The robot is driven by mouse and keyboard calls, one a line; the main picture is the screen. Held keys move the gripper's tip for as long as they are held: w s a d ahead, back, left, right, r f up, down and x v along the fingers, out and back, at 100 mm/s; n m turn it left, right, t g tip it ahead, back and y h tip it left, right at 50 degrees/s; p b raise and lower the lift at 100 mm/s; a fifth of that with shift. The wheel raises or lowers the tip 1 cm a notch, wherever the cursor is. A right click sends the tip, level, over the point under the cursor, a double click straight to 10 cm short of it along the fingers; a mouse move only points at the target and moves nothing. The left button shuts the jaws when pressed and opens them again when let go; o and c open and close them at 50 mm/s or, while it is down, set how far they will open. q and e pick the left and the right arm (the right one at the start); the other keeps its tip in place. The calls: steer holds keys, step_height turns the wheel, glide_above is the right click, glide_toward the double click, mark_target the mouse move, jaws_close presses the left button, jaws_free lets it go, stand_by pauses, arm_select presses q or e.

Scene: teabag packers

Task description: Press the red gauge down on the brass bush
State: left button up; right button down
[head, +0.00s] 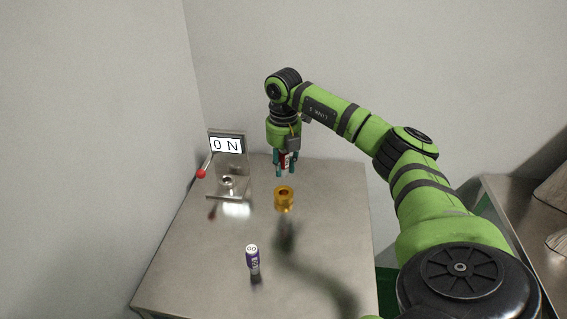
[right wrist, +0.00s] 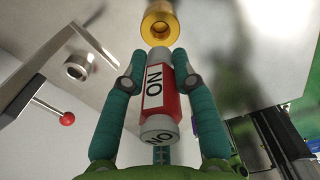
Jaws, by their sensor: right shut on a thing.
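The red gauge (right wrist: 155,100) has a red middle marked "NO" and grey ends. My right gripper (head: 286,172) is shut on it, with a teal finger on each side; in the right wrist view the fingers (right wrist: 160,83) grip its middle. In the head view only a bit of the red gauge (head: 285,160) shows between the fingers. The brass bush (head: 284,199) stands on the metal table, just below the gripper in the head view. In the right wrist view the bush (right wrist: 159,24) is beyond the gauge's far end, its hole visible. My left gripper is not in view.
A purple and white cylinder marked "GO" (head: 253,260) stands upright near the table's front. A metal fixture with an "ON" sign (head: 227,145) and a red-knobbed lever (head: 202,173) stands at the left. The table (head: 325,240) is clear at the right front.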

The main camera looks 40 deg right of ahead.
steer(key=shift+r+p, duration=0.1)
steer(key=shift+p, duration=0.25)
steer(key=shift+f+b, duration=1.3)
steer(key=shift+f, duration=1.6)
steer(key=shift+s+a+f, duration=0.1)
steer(key=shift+f, duration=0.6)
steer(key=shift+r, duration=0.15)
stand_by(0.3)
steer(key=shift+r+p, duration=2.45)
steer(key=shift+r, duration=0.55)
